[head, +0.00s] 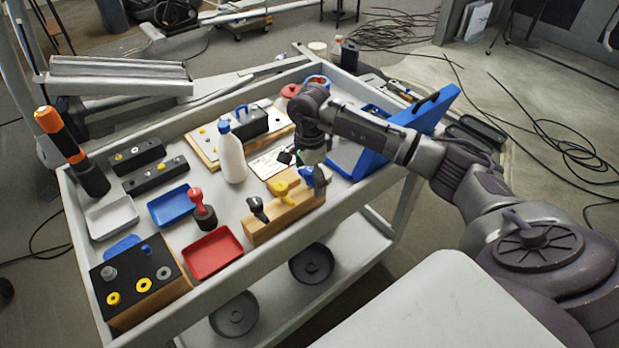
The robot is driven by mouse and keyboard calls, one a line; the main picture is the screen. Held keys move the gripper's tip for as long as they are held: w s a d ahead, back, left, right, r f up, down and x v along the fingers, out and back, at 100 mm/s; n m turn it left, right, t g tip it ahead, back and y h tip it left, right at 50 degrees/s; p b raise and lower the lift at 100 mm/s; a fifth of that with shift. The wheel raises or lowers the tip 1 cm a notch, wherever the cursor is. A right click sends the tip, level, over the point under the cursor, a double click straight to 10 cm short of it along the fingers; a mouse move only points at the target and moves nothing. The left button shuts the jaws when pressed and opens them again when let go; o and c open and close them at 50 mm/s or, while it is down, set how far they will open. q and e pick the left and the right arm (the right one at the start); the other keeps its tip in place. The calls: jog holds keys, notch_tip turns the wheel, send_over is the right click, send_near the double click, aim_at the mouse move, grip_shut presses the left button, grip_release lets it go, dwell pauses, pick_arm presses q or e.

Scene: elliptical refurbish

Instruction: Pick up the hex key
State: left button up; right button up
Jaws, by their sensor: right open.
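I cannot make out the hex key for certain; it may be hidden or too small to tell. A wooden block (285,218) at the cart's front edge holds a black-handled piece (257,208), a yellow piece (279,189) and a dark blue piece (319,180). My right gripper (303,168) points down over the back right end of this block, open. Its fingertips are small and partly mixed with the dark pieces below, so I cannot tell whether they touch anything. My left gripper is not in view.
A white bottle (231,158) stands left of my right gripper. A blue open case (422,112) lies to the right, beneath my arm. Red (212,252), blue (172,206) and white (112,217) trays fill the cart's left side. The cart has a raised grey rim (268,263).

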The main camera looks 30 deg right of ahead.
jog(key=shift+f, duration=0.8)
jog(key=c, duration=1.1)
notch_tip(320, 180, up, 10)
jog(key=shift+r+b, duration=0.1)
jog(key=shift+b, duration=0.8)
